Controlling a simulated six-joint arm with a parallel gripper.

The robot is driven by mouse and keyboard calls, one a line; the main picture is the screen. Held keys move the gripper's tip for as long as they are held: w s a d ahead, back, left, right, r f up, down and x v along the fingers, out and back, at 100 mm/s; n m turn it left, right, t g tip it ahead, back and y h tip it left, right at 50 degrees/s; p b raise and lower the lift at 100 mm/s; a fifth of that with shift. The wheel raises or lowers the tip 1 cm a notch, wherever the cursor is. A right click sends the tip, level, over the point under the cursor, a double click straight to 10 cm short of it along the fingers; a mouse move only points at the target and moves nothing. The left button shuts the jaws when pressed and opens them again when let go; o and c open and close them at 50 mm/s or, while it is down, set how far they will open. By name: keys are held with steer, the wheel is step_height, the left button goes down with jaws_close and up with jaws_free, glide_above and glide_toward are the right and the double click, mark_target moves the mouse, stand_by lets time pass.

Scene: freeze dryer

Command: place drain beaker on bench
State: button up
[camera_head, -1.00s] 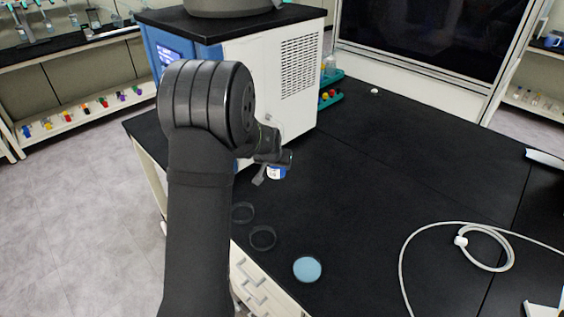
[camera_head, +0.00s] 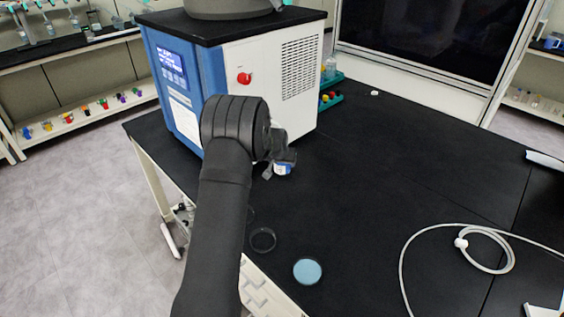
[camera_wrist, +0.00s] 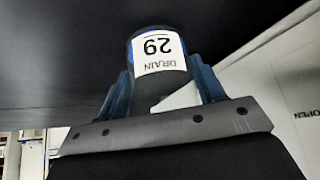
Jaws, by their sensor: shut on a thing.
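The drain beaker (camera_head: 283,168) is small, with a white label and some blue, and shows at the end of my arm in the head view. In the wrist view the beaker (camera_wrist: 158,52) shows its label "DRAIN 29" upside down, between the two fingers. My gripper (camera_head: 275,168) is shut on it; in the wrist view the gripper (camera_wrist: 162,90) has a finger on each side. The beaker is over the black bench (camera_head: 400,180), in front of the freeze dryer. I cannot tell whether its base touches the bench.
The freeze dryer (camera_head: 265,75), white and blue with a red knob (camera_head: 244,78), stands just behind my gripper. A blue disc (camera_head: 307,270) and a clear ring (camera_head: 263,239) lie near the front edge. A white hose (camera_head: 402,262) lies coiled right. The bench middle is clear.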

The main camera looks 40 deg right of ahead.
steer(key=o, duration=1)
steer(key=shift+f, duration=0.15)
steer(key=shift+r, duration=0.35)
steer(key=v, duration=1.1)
steer(key=shift+s+a+r, duration=0.15)
steer(key=shift+a+r, duration=0.1)
steer(key=shift+x, duration=5.5)
